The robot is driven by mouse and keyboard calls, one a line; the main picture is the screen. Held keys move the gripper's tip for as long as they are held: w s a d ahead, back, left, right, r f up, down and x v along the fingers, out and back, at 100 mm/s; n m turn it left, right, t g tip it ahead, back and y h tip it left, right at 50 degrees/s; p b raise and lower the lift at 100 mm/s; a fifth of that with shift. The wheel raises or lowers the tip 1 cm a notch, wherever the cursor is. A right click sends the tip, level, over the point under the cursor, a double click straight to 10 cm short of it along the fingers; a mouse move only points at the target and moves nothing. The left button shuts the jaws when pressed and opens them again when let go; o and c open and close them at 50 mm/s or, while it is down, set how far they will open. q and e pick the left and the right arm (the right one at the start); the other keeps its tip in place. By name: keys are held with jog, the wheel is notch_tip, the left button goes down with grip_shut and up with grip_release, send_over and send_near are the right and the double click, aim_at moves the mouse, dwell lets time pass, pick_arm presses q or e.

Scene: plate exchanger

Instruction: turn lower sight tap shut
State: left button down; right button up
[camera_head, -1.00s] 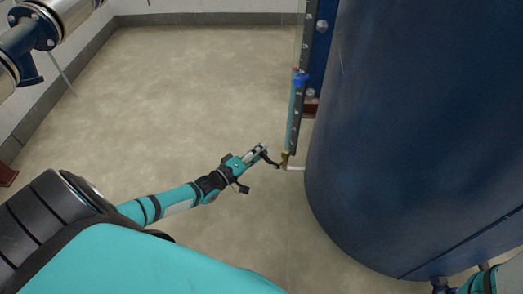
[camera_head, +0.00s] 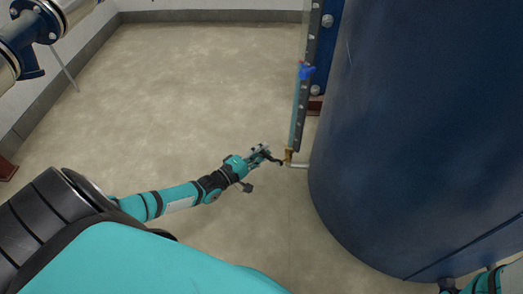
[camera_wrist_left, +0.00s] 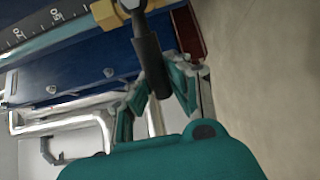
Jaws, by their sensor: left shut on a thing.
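The lower sight tap (camera_head: 288,156) is a small brass fitting at the foot of the sight gauge, beside the blue tank. In the left wrist view its brass body (camera_wrist_left: 108,15) is at the top, with a dark handle (camera_wrist_left: 148,58) on a grey stem reaching down between my fingers. My left gripper (camera_head: 267,154) is just left of the tap and shut on this handle. In the left wrist view the fingers (camera_wrist_left: 165,88) close around the handle's lower end, whose tip is partly hidden. My right gripper is out of view.
The large blue tank (camera_head: 420,130) fills the right side. A thin pipe (camera_head: 299,166) joins the lower tap towards the tank. Open floor (camera_head: 190,95) lies to the left.

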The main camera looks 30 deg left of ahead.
pick_arm(q)
jog(key=shift+f, duration=0.1)
jog(key=c, duration=1.2)
grip_release()
jog(key=shift+s, duration=0.1)
jog(key=v, duration=1.1)
jog(key=shift+s+a, duration=0.2)
jog(key=shift+s, duration=0.2)
